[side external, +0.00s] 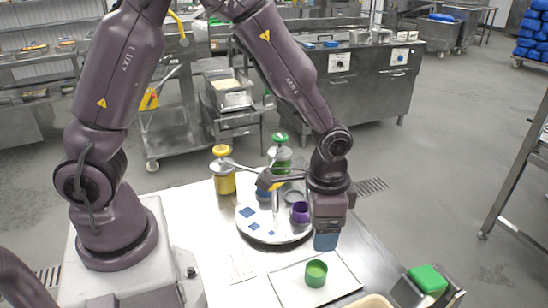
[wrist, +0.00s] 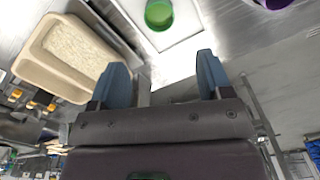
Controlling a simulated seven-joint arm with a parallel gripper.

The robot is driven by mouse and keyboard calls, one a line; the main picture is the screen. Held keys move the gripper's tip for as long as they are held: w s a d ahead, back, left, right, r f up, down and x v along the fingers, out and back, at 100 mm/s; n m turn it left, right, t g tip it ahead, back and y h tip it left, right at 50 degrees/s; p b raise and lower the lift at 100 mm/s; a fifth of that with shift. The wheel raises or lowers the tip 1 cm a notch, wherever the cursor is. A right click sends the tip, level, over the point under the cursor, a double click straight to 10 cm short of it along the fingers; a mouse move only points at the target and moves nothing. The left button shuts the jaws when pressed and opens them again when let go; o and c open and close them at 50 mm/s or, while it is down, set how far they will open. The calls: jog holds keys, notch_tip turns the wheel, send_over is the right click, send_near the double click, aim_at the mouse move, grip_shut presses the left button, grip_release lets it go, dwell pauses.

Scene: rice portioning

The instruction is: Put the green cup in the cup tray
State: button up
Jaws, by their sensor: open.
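The green cup (side external: 316,273) stands upright on a flat white rectangular tray (side external: 290,289) at the front of the table. It also shows at the top of the wrist view (wrist: 158,14), on the same white tray (wrist: 192,28). A round, light-coloured tray (side external: 262,234) lies behind it and holds a purple cup (side external: 300,213) and small blue squares. Which tray is the cup tray cannot be told for sure. My gripper (side external: 326,241) is above the table, behind and above the green cup, apart from it. In the wrist view its blue fingers (wrist: 162,80) are spread and empty.
A yellow-topped dispenser (side external: 223,172) and a green-topped one (side external: 280,154) stand behind the round tray. A beige bin of rice (wrist: 80,52) shows in the wrist view. A green block (side external: 428,279) sits at the table's right.

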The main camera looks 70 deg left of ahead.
jog(key=s+a+r+n+t, duration=0.2)
jog(key=s+a+r, duration=0.2)
jog(key=r, duration=0.6)
jog(key=s+a+r+n+t, duration=0.2)
jog(key=s+a+r+t, duration=0.1)
jog(key=s+r, duration=0.6)
jog(key=shift+s+a+r+t, duration=0.2)
jog(key=shift+a+r+t, duration=0.1)
jog(key=shift+a+r, duration=0.55)
jog(key=shift+d+r, duration=0.1)
jog(key=shift+d, duration=0.05)
